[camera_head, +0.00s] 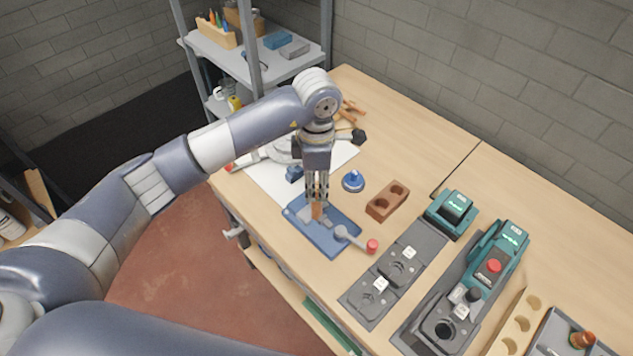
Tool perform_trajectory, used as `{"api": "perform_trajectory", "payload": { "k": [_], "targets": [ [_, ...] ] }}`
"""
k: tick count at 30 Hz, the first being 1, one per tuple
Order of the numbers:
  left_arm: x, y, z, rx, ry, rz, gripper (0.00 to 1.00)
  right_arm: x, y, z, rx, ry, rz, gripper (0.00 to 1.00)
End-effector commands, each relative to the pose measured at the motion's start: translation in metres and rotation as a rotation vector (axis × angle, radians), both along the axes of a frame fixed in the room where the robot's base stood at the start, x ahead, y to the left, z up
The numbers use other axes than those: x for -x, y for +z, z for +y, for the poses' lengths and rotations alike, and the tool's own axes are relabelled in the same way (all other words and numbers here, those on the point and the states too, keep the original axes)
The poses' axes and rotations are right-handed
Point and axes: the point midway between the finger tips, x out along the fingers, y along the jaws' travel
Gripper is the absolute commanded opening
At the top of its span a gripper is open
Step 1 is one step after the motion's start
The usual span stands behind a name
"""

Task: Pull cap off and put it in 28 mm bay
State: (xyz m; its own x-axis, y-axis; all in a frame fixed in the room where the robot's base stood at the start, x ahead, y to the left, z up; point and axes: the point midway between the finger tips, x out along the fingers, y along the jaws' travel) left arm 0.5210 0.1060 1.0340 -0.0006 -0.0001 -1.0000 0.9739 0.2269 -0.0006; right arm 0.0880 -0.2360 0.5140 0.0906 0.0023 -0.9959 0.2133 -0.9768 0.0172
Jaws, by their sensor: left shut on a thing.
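My left gripper (317,203) points straight down over the blue fixture plate (329,240). Its fingers are shut on a small copper-coloured piece (317,212), which stands at the fixture. The fingers partly hide this piece, and I cannot tell a separate cap from what is under it. A grey panel with two round bays lies to the right: the near bay (367,299) and the far bay (396,270). Each has a white label too small to read, so I cannot tell which is 28 mm. My right gripper is not in view.
A lever with a red knob (372,246) sticks out from the fixture. A brown two-hole block (387,203) and a blue cone-shaped piece (353,181) stand behind. Teal devices (451,211) stand at the right. The bench's back middle (420,130) is clear.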

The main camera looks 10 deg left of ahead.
Motion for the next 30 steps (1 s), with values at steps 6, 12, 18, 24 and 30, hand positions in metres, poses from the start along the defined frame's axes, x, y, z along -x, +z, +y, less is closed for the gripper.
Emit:
{"api": "perform_trajectory", "payload": {
  "k": [6,12,18,24,30],
  "targets": [
    [0.0,0.008,-0.001,0.003,-0.002,-0.002,0.0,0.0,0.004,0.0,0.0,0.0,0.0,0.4],
    [0.0,0.016,-0.001,0.002,-0.002,0.0,0.0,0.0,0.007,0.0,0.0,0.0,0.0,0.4],
    [0.0,0.024,0.0,0.001,-0.001,-0.001,0.0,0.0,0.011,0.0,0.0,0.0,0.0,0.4],
    [0.0,0.032,0.0,0.001,0.0,-0.001,0.0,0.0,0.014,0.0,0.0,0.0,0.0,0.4],
    [0.0,0.04,0.0,0.001,0.0,-0.001,0.0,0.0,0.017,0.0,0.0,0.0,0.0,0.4]
  ]
}}
